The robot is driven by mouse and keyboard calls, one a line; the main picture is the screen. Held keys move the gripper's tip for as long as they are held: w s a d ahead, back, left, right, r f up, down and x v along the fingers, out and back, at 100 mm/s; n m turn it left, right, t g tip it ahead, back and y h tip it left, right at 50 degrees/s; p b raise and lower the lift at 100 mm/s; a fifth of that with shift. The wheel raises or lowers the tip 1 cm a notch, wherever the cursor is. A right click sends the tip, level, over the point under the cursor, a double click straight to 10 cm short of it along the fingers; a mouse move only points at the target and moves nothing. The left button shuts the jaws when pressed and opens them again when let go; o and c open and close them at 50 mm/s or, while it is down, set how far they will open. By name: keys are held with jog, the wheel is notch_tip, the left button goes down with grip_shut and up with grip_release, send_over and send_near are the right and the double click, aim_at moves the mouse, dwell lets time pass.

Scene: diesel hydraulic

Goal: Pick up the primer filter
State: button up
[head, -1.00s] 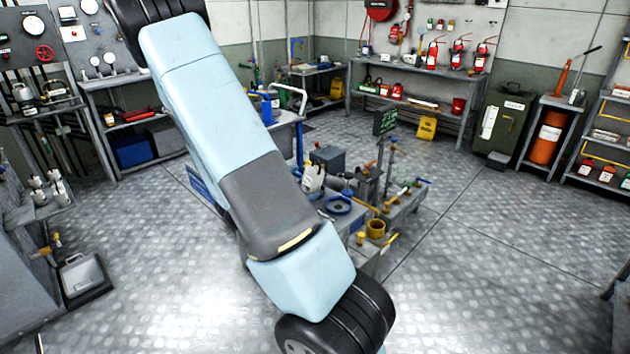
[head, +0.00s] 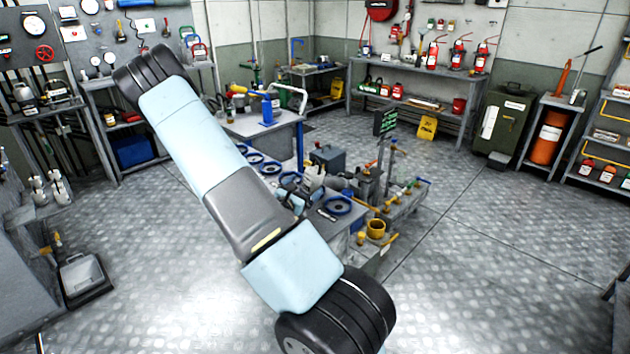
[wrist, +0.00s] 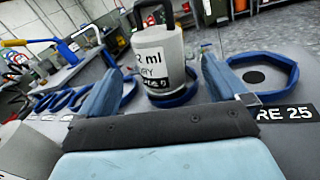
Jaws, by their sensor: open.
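In the wrist view a pale grey canister (wrist: 158,58) with a black handle stands upright on a blue ring (wrist: 172,98). Its label partly reads "2 ml"; I cannot read the words "primer filter", though it is the only filter-like object close to my gripper. My gripper (wrist: 160,68) is open and empty, with one blue-grey finger to each side of the canister in the picture. I cannot tell whether the fingertips reach past its near face. In the head view a whitish canister (head: 315,176) shows on the bench, and my arm hides part of the area.
An empty blue ring (wrist: 264,76) with a dark centre lies to the right, by a "RE 25" label. More blue rings (wrist: 62,99) lie to the left. A grey box (head: 327,158), a yellow cup (head: 376,228) and valve fittings crowd the bench. The floor around is open.

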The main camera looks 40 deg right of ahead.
aim_at(314, 178)
jog(key=shift+x, duration=3.65)
jog(key=shift+w+f, duration=0.15)
jog(key=c, duration=1.3)
